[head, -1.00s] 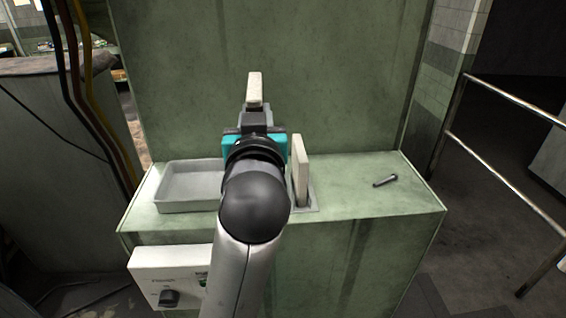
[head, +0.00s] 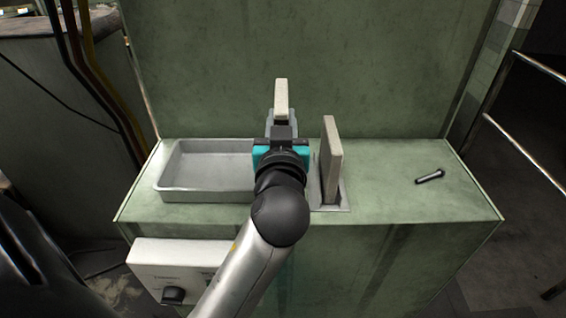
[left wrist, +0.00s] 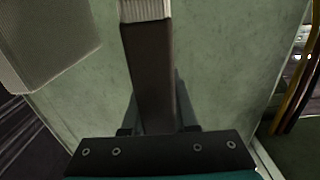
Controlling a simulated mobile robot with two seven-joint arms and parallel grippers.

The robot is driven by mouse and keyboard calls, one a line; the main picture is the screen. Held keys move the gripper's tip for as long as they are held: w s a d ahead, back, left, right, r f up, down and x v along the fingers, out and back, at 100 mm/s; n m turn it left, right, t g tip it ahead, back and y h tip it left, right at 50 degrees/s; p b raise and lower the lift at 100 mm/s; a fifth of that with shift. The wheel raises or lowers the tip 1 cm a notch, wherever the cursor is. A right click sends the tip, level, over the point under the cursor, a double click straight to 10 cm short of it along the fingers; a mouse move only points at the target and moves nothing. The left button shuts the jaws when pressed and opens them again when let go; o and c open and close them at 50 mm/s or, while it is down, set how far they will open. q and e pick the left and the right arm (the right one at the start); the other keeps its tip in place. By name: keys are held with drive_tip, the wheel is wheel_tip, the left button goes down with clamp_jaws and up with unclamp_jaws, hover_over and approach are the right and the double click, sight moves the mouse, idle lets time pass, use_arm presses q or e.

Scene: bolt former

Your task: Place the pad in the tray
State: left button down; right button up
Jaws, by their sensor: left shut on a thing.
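My left gripper (head: 281,122) is shut on a pale, narrow pad (head: 281,92), held upright above the green ledge. In the left wrist view the held pad (left wrist: 147,65) is dark, with a light ribbed end. The grey rectangular tray (head: 190,194) lies on the ledge to the left of the gripper. It has low walls, and its visible part is empty; my gripper and arm cover its right end. My right gripper is not in view.
A second pale slab (head: 332,160) stands upright in a holder just right of my gripper. A small bolt (head: 430,177) lies on the ledge (head: 400,190) at the right. A tall green panel (head: 380,70) rises behind. A control box (head: 150,258) juts out below the tray.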

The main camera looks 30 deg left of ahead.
use_arm(q)
wheel_tip(320, 180, down, 4)
drive_tip(key=shift+f, duration=0.1)
wheel_tip(320, 180, down, 4)
drive_tip(key=shift+f+b, duration=0.1)
drive_tip(key=shift+b, duration=0.55)
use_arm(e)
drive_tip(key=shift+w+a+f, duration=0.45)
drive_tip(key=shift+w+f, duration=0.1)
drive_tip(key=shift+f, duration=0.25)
use_arm(q)
drive_tip(key=shift+f, duration=0.1)
drive_tip(key=shift+f, duration=0.1)
drive_tip(key=c, duration=0.8)
unclamp_jaws()
drive_tip(key=shift+o, duration=0.6)
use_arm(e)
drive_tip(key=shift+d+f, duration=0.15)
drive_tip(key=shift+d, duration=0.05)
